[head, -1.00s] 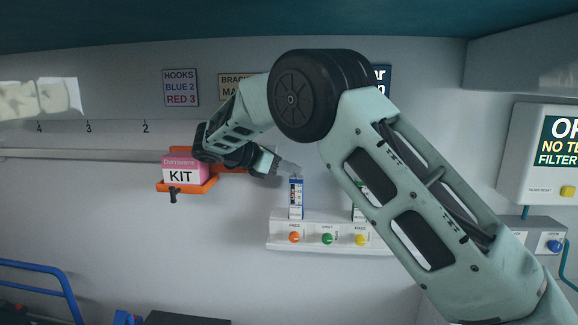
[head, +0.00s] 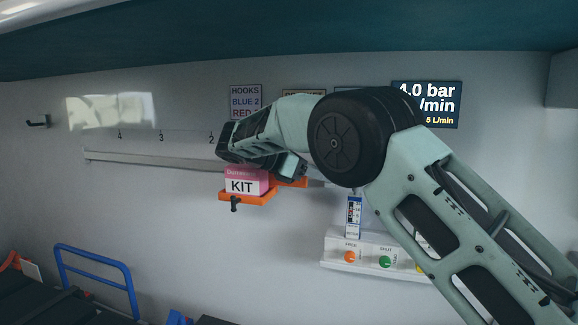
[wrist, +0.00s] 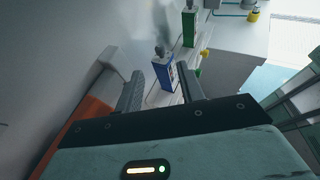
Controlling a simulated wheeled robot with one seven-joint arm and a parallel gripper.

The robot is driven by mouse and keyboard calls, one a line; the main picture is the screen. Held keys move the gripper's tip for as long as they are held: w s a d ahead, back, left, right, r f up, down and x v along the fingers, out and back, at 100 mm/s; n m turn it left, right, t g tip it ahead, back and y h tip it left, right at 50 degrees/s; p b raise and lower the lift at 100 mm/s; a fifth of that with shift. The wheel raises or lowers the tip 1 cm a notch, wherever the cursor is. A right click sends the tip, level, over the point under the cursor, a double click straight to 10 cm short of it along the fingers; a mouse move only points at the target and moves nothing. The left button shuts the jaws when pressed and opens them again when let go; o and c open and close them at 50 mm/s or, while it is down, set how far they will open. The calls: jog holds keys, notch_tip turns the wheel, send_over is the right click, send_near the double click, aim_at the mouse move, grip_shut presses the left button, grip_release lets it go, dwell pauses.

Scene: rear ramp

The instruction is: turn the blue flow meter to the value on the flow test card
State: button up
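The blue flow meter (head: 354,215) stands upright on a white wall panel in the head view; its scale is too small to read. In the wrist view the blue meter (wrist: 162,74) has a grey knob (wrist: 160,51) on top. My gripper (wrist: 160,69) is open and empty, its fingers apart with the meter showing beyond and between them. In the head view my gripper is left of and above the meter, mostly hidden by my arm. I cannot pick out a flow test card for certain. A dark sign (head: 430,105) reads "4.0 bar", with "/min" and "5 L/min" partly covered.
The white panel (head: 335,255) carries orange and green knobs. A green meter (wrist: 190,28) stands beyond the blue one in the wrist view. A pink KIT box (head: 245,183) sits on an orange bracket (head: 247,198) close beside my gripper. A rail (head: 150,162) runs left along the wall.

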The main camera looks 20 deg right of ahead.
jog(key=p+v, duration=0.1)
jog(key=v, duration=0.7)
jog(key=shift+a, duration=0.25)
jog(key=shift+r, duration=0.1)
jog(key=d+f+m+t+y+b, duration=0.1)
jog(key=d+m+y+b, duration=0.2)
jog(key=d+m+b, duration=0.1)
jog(key=s+d+f+m+y+b, duration=0.1)
jog(key=d+m+y+b, duration=0.2)
jog(key=d, duration=0.4)
jog(key=d+f+m+t+y+b, duration=0.1)
jog(key=d+m+y+b, duration=0.3)
jog(key=b, duration=0.3)
jog(key=shift+s+d+m+t, duration=0.3)
jog(key=shift+d+m, duration=0.5)
jog(key=shift+d, duration=0.1)
jog(key=s+d+r+m+t+y+b, duration=0.1)
jog(key=s+r+m+t+y+b, duration=0.2)
jog(key=r+m+b, duration=0.15)
jog(key=shift+m, duration=0.45)
jog(key=shift+s+b+x, duration=0.1)
jog(key=shift+b+x, duration=0.25)
jog(key=shift+x, duration=1.5)
jog(key=shift+s+b+x, duration=0.15)
jog(key=shift+b+x, duration=0.15)
jog(key=shift+x, duration=1.6)
jog(key=shift+f, duration=0.1)
